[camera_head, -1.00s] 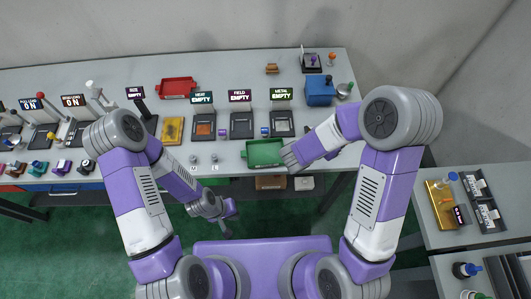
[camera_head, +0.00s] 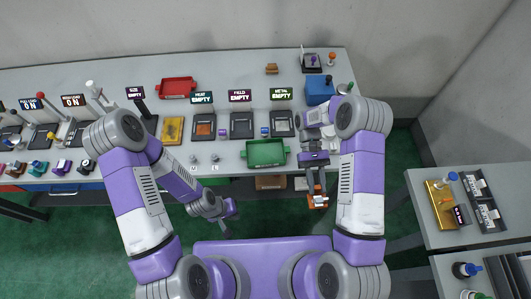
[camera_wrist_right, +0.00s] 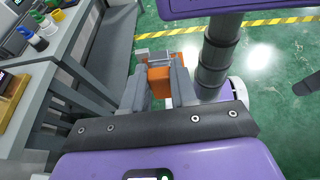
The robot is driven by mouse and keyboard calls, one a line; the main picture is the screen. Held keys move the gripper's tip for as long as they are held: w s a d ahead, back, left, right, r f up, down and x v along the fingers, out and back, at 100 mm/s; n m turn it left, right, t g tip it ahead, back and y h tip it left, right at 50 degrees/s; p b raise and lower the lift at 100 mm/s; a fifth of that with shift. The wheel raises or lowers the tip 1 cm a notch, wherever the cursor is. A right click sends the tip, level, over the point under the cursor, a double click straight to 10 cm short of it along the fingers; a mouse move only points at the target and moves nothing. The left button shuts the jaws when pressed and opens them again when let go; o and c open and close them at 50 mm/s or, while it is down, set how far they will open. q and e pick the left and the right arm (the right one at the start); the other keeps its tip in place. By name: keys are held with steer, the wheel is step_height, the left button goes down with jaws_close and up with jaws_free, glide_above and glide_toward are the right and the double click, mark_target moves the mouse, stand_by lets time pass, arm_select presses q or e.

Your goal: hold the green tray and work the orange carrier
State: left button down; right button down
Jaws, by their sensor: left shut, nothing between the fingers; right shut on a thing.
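The green tray (camera_head: 266,153) lies on the front edge of the main table in the head view, with no gripper touching it. My right gripper (camera_head: 317,187) is to the right of the tray, out past the table's front edge. It is shut on the orange carrier (camera_head: 318,199), which also shows between the fingers in the right wrist view (camera_wrist_right: 160,80). The carrier's far side is partly hidden by the fingers. My left gripper (camera_head: 228,213) hangs low in front of the table, shut and empty.
Dark stations with HEAT, FIELD and METAL-like signs reading EMPTY (camera_head: 241,123) stand behind the tray. A red tray (camera_head: 177,87) and a blue box (camera_head: 319,90) sit farther back. A side table (camera_head: 450,195) stands at the right, with open green floor between.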

steer(key=w+a+m+t+y, duration=0.5)
steer(key=w+a+m+y, duration=0.2)
steer(key=a+m+y, duration=0.3)
steer(key=w+a+m+t+y, duration=0.1)
steer(key=w+m+t+y, duration=0.3)
steer(key=w+m+t, duration=0.4)
steer(key=w+r+m, duration=0.1)
steer(key=w, duration=0.3)
steer(key=shift+a+t, duration=0.2)
steer(key=shift+t, duration=0.2)
arm_select(q)
steer(key=c, duration=1.8)
jaws_free()
arm_select(e)
steer(key=shift+s, duration=0.1)
